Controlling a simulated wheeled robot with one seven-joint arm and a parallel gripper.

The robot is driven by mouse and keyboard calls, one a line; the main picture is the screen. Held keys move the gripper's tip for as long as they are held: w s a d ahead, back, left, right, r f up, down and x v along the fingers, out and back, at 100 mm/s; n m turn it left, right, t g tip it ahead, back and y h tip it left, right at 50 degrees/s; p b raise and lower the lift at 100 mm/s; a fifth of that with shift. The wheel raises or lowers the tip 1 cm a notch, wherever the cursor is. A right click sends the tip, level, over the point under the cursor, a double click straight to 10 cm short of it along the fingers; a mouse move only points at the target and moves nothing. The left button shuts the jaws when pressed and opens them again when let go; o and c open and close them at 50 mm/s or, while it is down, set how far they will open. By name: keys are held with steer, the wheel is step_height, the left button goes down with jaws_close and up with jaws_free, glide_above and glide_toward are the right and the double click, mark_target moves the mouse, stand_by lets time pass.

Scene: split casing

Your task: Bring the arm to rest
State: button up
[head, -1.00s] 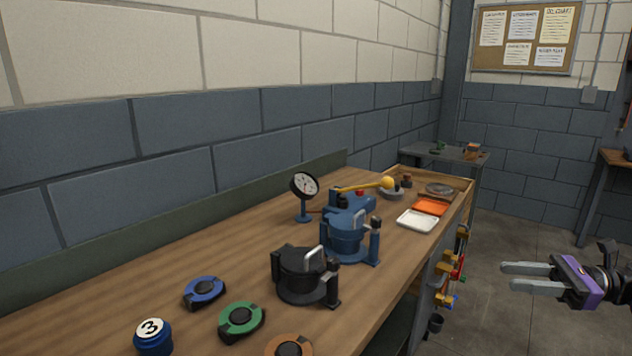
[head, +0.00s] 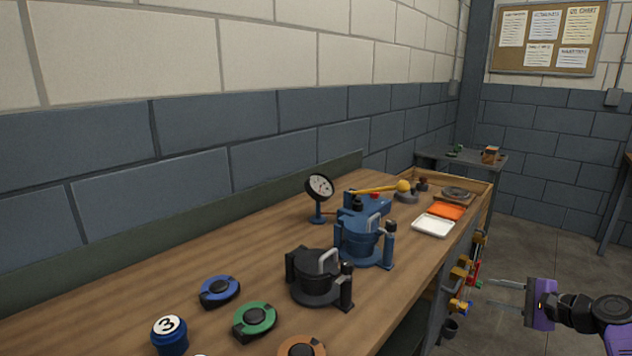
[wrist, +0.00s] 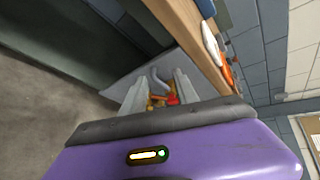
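My gripper (head: 492,296) is at the lower right of the head view, off the front side of the workbench (head: 270,262). Its two pale fingers point left and stand apart with nothing between them. In the wrist view my gripper (wrist: 160,88) also shows its fingers spread. Colourful yellow and red items on the bench front appear beyond the fingers, not held. My purple wrist and dark arm links show at the right edge of the head view.
On the bench stand a black pot-like casing (head: 315,280), a blue one (head: 362,242), a dial gauge (head: 319,187), a white tray (head: 433,226) and an orange tray (head: 449,211). Coloured clamps (head: 460,290) hang on the bench front. Open floor (head: 530,240) lies right of the bench.

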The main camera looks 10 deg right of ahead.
steer(key=s+a+f+n+t+h, duration=0.1)
steer(key=s+a+f+n+h, duration=0.2)
steer(key=a+f+h, duration=0.35)
steer(key=s+a+f+n+t+h+p, duration=0.15)
steer(key=s+a+n, duration=0.25)
steer(key=s+a, duration=0.55)
steer(key=s+a+r+n+y+p, duration=0.1)
steer(key=s+a+r+n, duration=0.3)
steer(key=s+a, duration=0.3)
steer(key=s+a+r+n+y+p, duration=0.1)
steer(key=s+a+r+n, duration=0.3)
steer(key=s, duration=1.4)
steer(key=s+a+r+n+y+p, duration=0.2)
steer(key=s+a+r+n, duration=0.2)
steer(key=s+a, duration=0.6)
step_height(320, 180, up, 2)
steer(key=shift+s+a+r, duration=0.15)
steer(key=shift+s+a, duration=0.1)
steer(key=shift+s, duration=1)
